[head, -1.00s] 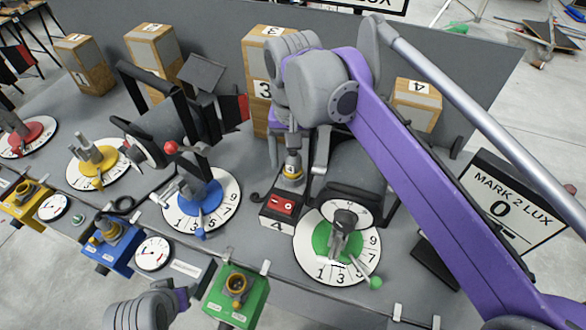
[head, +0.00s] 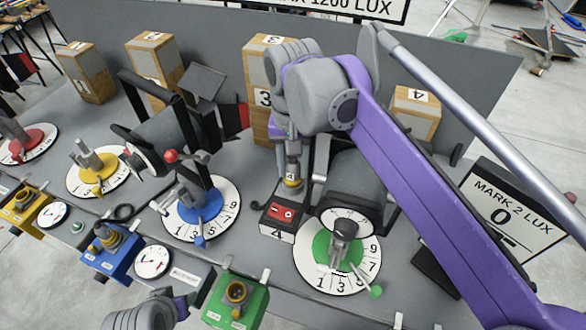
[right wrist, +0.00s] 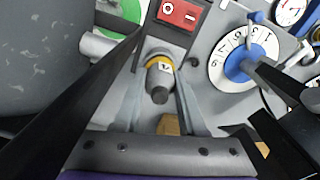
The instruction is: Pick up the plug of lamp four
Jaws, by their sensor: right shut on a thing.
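The plug of lamp four (head: 291,172) is grey with a yellow band and a "4" label. It stands upright behind the box with the red switch (head: 282,212), which is marked 4. My right gripper (head: 291,150) is shut on the plug from above. In the right wrist view the plug (right wrist: 160,75) sits between the two fingers, with its yellow ring towards the red switch (right wrist: 180,12). I cannot tell whether its lower end is clear of the box. My left gripper is not in view; only part of my left arm shows at the bottom.
A dark grey lamp (head: 352,185) stands just right of the plug, behind the green dial (head: 338,252). The blue dial (head: 201,207) is to the left. Wooden blocks numbered 3 (head: 262,110) and 4 (head: 413,112) stand behind. A green box (head: 236,298) is in front.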

